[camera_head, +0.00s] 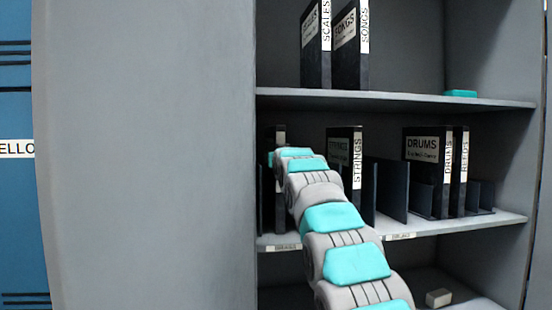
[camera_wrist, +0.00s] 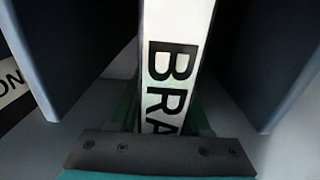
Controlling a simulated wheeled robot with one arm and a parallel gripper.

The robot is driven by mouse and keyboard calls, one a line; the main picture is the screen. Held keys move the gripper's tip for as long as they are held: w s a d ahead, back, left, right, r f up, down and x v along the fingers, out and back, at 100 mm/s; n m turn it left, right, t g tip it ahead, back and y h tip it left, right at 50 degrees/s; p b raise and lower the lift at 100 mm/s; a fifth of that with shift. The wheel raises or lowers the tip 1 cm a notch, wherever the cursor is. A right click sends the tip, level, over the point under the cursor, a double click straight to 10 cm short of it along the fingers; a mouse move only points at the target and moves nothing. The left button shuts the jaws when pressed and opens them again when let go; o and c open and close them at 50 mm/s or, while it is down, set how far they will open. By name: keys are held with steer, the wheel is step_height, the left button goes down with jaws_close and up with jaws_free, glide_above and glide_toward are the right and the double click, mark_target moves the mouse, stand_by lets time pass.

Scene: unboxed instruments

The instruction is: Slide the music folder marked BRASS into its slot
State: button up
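The BRASS folder (camera_wrist: 178,60) fills the middle of the wrist view, its white spine reading "BRA" with the rest hidden by my gripper. My gripper (camera_wrist: 165,112) has a green finger on each side of the spine and appears shut on it. A dark divider (camera_wrist: 75,50) stands left of the spine and another divider (camera_wrist: 265,60) right of it, with a gap on each side. In the head view my gripper (camera_head: 287,152) is at the left of the middle shelf, in front of the dark upright folder (camera_head: 280,131), mostly hidden by my arm.
The STRINGS folder (camera_head: 357,160) stands right of my arm on the middle shelf (camera_head: 450,228). Dividers (camera_head: 392,190) and the DRUMS folder (camera_head: 425,160) are farther right. The upper shelf (camera_head: 400,100) holds the SCALES (camera_head: 318,50) and SONGS (camera_head: 350,50) folders. A grey cabinet side (camera_head: 145,150) is at left.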

steer(key=o, duration=0.3)
steer(key=shift+o, duration=0.2)
steer(key=shift+f, duration=0.1)
